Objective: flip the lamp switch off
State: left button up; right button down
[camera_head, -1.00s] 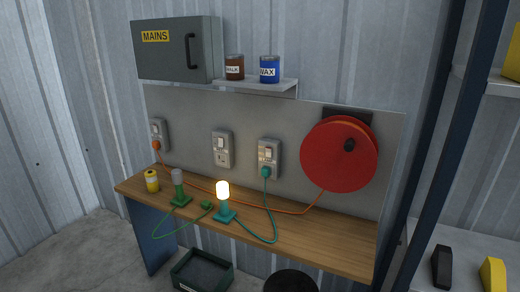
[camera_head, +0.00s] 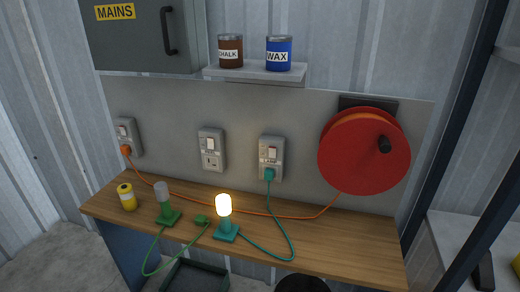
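The lit lamp (camera_head: 224,215) stands upright on a teal base on the wooden bench. Its teal cord runs right and up to a teal plug (camera_head: 269,174) in the right-hand wall socket. That socket's switch (camera_head: 271,152) is a pale rocker above the plug; a small label beneath it seems to read LAMP. A middle socket (camera_head: 211,150) has a rocker and nothing plugged in. A left socket (camera_head: 127,136) holds an orange plug. A second, unlit lamp (camera_head: 164,204) has a green base and a green cord ending in a loose plug (camera_head: 201,219) on the bench. Neither gripper is in view.
A red cable reel (camera_head: 364,152) sticks out from the wall at right. A shelf (camera_head: 255,75) with chalk and wax tins and a grey MAINS box (camera_head: 146,38) are above the sockets. A yellow tin (camera_head: 127,197) stands at the bench's left. The bench's right part is clear.

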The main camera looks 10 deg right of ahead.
aim_at(272, 151)
jog(key=i+j, duration=0.3)
jog(key=i+j+z, duration=0.15)
jog(key=i+j, duration=0.15)
jog(key=j, duration=0.15)
jog(key=i+j, duration=0.25)
jog(key=j, duration=0.2)
jog(key=i+j+z, duration=0.1)
jog(key=i+j, duration=0.15)
jog(key=j, duration=0.15)
